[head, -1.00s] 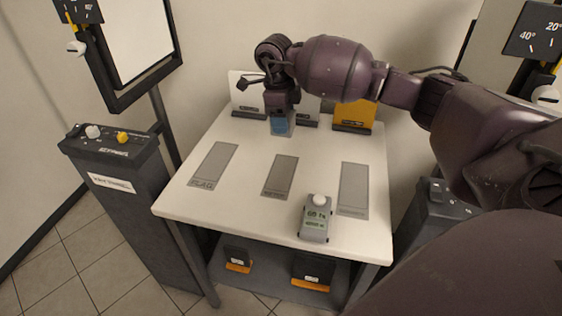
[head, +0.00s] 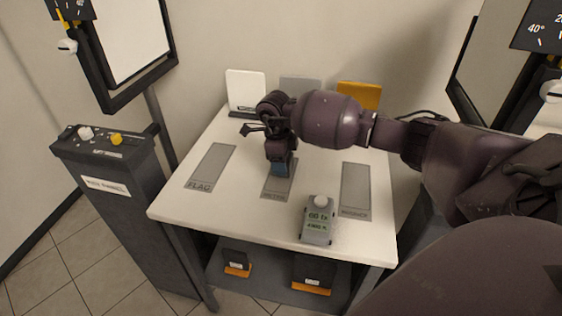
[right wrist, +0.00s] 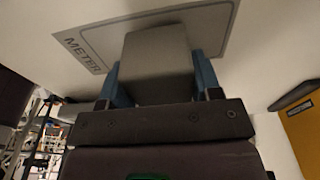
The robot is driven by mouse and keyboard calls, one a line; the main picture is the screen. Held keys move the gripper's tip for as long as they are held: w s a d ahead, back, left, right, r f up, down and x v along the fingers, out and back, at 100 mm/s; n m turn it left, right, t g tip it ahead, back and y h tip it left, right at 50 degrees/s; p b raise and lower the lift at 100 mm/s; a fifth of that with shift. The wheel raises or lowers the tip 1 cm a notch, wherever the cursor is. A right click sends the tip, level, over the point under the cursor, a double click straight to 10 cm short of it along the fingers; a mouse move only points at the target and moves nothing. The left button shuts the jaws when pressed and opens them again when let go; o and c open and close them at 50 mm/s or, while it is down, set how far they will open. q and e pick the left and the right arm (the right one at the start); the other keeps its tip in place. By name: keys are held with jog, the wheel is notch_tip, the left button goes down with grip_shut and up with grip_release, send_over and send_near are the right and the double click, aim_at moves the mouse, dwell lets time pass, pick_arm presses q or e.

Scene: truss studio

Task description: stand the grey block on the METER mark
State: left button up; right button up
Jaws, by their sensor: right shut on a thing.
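The grey block (right wrist: 157,52) is between the blue fingertips of my right gripper (right wrist: 160,80) in the right wrist view. In the head view my right gripper (head: 281,168) points down over the METER mark (head: 277,188), shut on the block, which the fingers mostly hide there. The METER mark also shows in the right wrist view (right wrist: 213,32), a grey outlined rectangle behind the block. I cannot tell whether the block touches the mark. My left gripper is not in view.
The FLAG mark (head: 210,167) lies bare at left and another grey mark (head: 355,185) at right. A grey light meter (head: 318,222) with a white dome stands at the table's front.

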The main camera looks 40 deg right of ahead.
jog(key=shift+f, duration=0.1)
jog(key=shift+f, duration=0.3)
jog(key=o, duration=1.1)
jog(key=shift+c, duration=0.2)
jog(key=shift+w+r, duration=0.1)
jog(key=shift+r, duration=0.5)
jog(key=r, duration=0.6)
jog(key=r+p, duration=0.1)
jog(key=r, duration=0.2)
jog(key=shift+w+a+r, duration=0.4)
jog(key=shift+r, duration=0.75)
